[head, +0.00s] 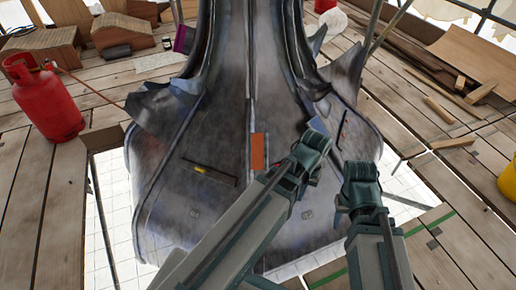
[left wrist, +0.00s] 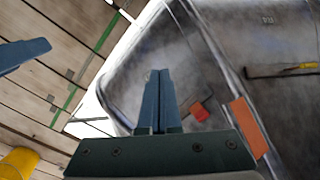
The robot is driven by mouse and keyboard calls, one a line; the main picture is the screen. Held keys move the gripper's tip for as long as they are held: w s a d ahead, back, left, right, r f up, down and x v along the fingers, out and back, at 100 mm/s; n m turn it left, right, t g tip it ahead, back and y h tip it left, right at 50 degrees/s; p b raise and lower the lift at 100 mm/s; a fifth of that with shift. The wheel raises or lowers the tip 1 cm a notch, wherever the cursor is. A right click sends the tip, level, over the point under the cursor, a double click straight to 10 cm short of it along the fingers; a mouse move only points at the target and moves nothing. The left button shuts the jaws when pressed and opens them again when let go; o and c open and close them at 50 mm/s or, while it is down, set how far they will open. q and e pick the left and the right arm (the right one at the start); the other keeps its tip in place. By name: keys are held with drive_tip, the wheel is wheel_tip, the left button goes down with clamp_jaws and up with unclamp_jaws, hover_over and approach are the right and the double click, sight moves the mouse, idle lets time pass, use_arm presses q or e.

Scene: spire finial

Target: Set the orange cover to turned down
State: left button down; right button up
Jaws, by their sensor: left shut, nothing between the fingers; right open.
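An orange rectangular panel (head: 258,152), seemingly the cover, shows on the dark metal spire skirt (head: 225,140) beside a vertical seam. It also shows in the left wrist view (left wrist: 250,127). A smaller red-orange piece (left wrist: 200,112) sits near a dark slot there; I cannot tell which is the cover or how either is turned. My left gripper (head: 318,138) is over the skirt, right of the panel; its fingers (left wrist: 159,75) are shut and empty in the left wrist view. My right gripper (head: 360,170) is open and empty to its right, its fingertips mostly hidden.
A yellow-handled tool (head: 200,170) lies on the skirt at left. A red gas cylinder (head: 45,98) stands on the planks at left. A yellow bucket (head: 508,180) is at the right edge. Wooden offcuts (head: 453,143) lie on the right boards.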

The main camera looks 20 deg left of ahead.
use_arm(q)
drive_tip(key=w+a+r+n+t+h, duration=0.2)
drive_tip(key=w+a+n, duration=0.1)
drive_tip(key=a+n, duration=0.65)
drive_tip(key=w+a+r+n+t+h, duration=0.1)
drive_tip(key=w+a+n+t+h, duration=0.15)
drive_tip(key=a+n, duration=0.65)
drive_tip(key=w+a+r+n+t+h, duration=0.15)
drive_tip(key=w+a+n, duration=0.25)
drive_tip(key=a+n, duration=0.45)
drive_tip(key=m+b, duration=0.1)
drive_tip(key=b, duration=0.7)
approach(264, 153)
wheel_tip(264, 153, down, 4)
drive_tip(key=w, duration=0.1)
drive_tip(key=w+d, duration=0.1)
drive_tip(key=shift+w+d+f+g, duration=0.3)
drive_tip(key=shift+w+f, duration=0.05)
drive_tip(key=shift+f, duration=0.05)
drive_tip(key=shift+w+d+f, duration=0.1)
drive_tip(key=shift+w+d, duration=0.15)
drive_tip(key=shift+d, duration=0.1)
